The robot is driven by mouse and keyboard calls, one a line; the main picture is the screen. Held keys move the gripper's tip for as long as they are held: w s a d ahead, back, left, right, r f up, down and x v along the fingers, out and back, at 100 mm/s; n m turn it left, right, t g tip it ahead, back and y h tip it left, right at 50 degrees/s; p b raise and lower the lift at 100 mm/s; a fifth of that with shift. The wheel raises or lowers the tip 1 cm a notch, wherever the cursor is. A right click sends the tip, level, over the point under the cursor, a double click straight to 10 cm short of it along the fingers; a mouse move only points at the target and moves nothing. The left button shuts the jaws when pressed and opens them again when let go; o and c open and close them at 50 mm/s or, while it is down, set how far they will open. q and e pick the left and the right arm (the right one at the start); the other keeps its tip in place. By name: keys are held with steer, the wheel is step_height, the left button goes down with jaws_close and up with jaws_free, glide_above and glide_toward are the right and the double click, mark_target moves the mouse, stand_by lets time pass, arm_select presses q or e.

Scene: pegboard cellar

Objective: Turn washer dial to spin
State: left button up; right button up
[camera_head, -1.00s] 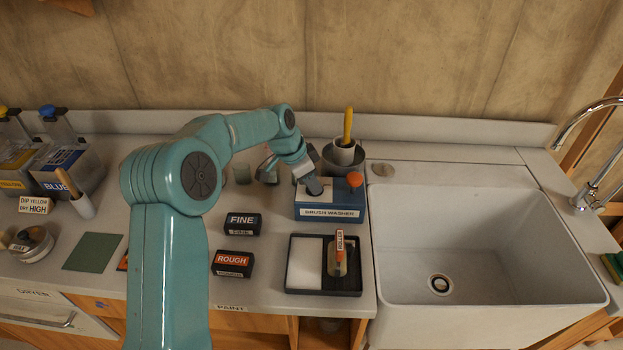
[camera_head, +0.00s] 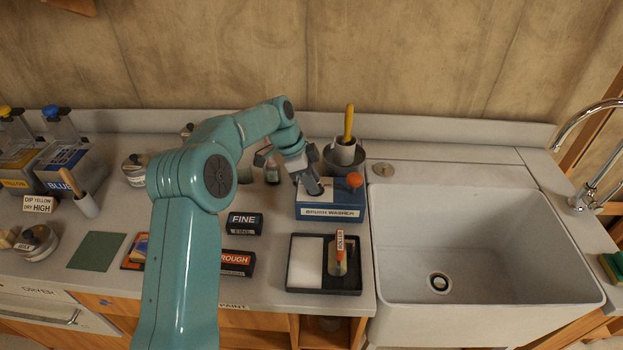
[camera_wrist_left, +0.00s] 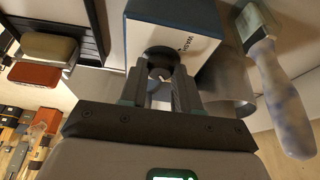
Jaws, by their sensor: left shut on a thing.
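The brush washer (camera_head: 331,212) is a blue box with a white label, on the counter left of the sink. An orange knob (camera_head: 355,180) stands on its right end. My left gripper (camera_head: 314,187) reaches down onto the left part of its top. In the left wrist view the washer (camera_wrist_left: 172,38) is ahead of the left gripper (camera_wrist_left: 160,78), whose fingers are shut on a dark round dial (camera_wrist_left: 160,60) at the washer. The dial's markings are mostly hidden by the fingers. My right gripper is in neither view.
A pot (camera_head: 345,155) with a yellow-handled brush stands behind the washer. A black tray (camera_head: 323,277) with a roller lies in front. FINE (camera_head: 243,223) and ROUGH blocks lie left. The white sink (camera_head: 470,240) is at the right.

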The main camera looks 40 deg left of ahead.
arm_select(q)
steer(key=shift+d+f, duration=0.1)
steer(key=shift+f, duration=0.1)
steer(key=o, duration=0.8)
steer(key=shift+o, duration=1.3)
steer(key=shift+r, duration=0.15)
steer(key=p+v, duration=0.1)
steer(key=v, duration=1.5)
steer(key=shift+a, duration=0.25)
